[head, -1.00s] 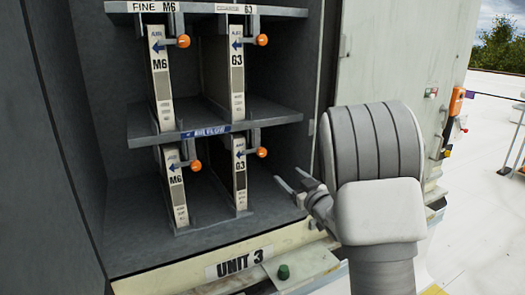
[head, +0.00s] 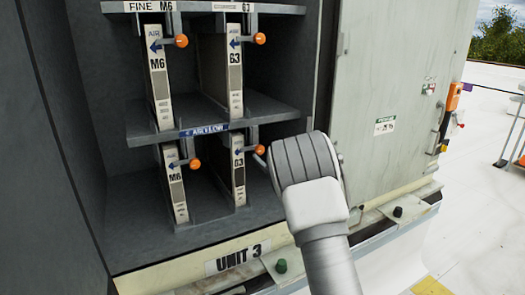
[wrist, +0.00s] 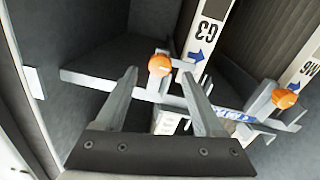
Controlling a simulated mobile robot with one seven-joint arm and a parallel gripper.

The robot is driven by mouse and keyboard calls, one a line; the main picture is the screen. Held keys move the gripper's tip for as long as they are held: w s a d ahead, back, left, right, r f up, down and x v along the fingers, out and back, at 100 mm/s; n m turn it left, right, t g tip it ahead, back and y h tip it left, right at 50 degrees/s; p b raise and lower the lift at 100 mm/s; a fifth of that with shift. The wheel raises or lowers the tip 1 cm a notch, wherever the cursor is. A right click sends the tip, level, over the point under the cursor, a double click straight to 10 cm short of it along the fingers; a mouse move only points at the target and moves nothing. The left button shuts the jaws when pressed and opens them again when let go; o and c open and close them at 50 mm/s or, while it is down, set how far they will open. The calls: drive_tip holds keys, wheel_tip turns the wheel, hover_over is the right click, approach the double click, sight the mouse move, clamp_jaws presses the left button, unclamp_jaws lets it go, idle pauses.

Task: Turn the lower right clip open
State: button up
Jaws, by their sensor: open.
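The lower right clip has an orange knob (head: 260,149) on a grey arm below the middle shelf, at the top of the lower G3 filter (head: 238,170). The wrist view looks upside down. In it the knob (wrist: 160,65) shows between the fingertips of my open gripper (wrist: 160,70). One finger is on each side of the knob. I cannot tell whether either touches it. In the head view my wrist hides the fingers, just right of the clip. The blue arrow and G3 label (wrist: 211,29) are clear in the wrist view.
The lower left clip's orange knob (head: 195,164) is at the M6 filter (head: 174,180). Two upper clips sit above the middle shelf (head: 150,137). The cabinet door (head: 385,90) stands at the right. The UNIT 3 sill (head: 200,266) runs along the bottom.

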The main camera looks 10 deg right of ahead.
sight(261, 151)
drive_tip(key=shift+x, duration=1.7)
clamp_jaws()
